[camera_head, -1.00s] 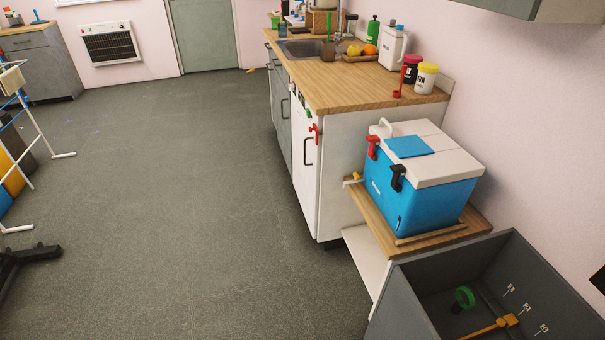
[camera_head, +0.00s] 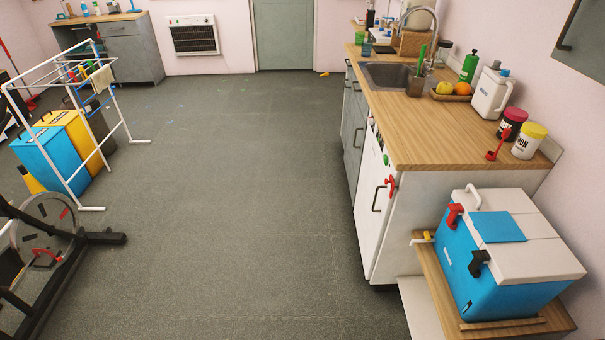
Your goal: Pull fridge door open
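The fridge door looks to be the white front panel (camera_head: 366,215) at the near end of the counter unit, right of centre. It appears shut. A dark bar handle (camera_head: 376,198) stands upright on it, close to its near edge. A small red clip-like thing (camera_head: 391,184) sits by that edge, just right of the handle. Neither of my grippers is in view, so nothing of mine shows near the handle.
Grey floor (camera_head: 240,200) is clear in front of the door. A blue and white cooler (camera_head: 500,262) stands on a low wooden shelf at right. A drying rack (camera_head: 118,110), bins (camera_head: 50,160) and an exercise bike (camera_head: 50,250) stand at left.

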